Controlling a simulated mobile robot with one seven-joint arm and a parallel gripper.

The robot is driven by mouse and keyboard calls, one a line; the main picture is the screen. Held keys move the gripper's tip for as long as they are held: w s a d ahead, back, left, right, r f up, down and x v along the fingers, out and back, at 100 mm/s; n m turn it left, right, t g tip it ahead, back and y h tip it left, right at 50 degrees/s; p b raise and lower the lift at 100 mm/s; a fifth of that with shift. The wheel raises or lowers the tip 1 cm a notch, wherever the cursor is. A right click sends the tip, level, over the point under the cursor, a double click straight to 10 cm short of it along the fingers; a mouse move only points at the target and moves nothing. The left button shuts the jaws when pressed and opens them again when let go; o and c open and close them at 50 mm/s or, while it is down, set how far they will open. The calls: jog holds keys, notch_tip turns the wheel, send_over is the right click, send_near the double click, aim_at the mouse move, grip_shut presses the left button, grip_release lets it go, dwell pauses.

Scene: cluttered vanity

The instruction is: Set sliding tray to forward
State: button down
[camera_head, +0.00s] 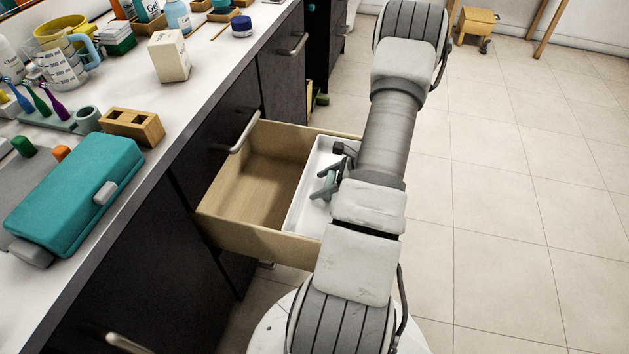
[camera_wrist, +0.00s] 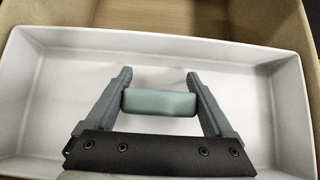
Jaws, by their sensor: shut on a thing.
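The white rectangular sliding tray (camera_head: 303,190) sits inside an open wooden drawer (camera_head: 258,178), at the drawer's right end in the head view. Bare drawer floor shows to its left. In the wrist view the tray (camera_wrist: 60,90) fills most of the picture, and its inside looks empty apart from a grey-green bar (camera_wrist: 160,102). My gripper (camera_wrist: 159,76) reaches down into the tray, its two fingers shut on that bar from both sides. In the head view my gripper (camera_head: 328,184) is over the tray, and my arm hides the tray's right part.
The dark cabinet has several metal handles, one (camera_head: 245,132) close beside the open drawer. The countertop holds a teal case (camera_head: 75,195), a wooden block (camera_head: 132,126), a white box (camera_head: 169,56) and a toothbrush holder.

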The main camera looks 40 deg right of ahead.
grip_release()
jog(key=shift+r, duration=0.1)
jog(key=p+v, duration=0.5)
jog(key=v, duration=1.2)
jog(key=shift+s+d, duration=0.1)
jog(key=shift+d, duration=0.05)
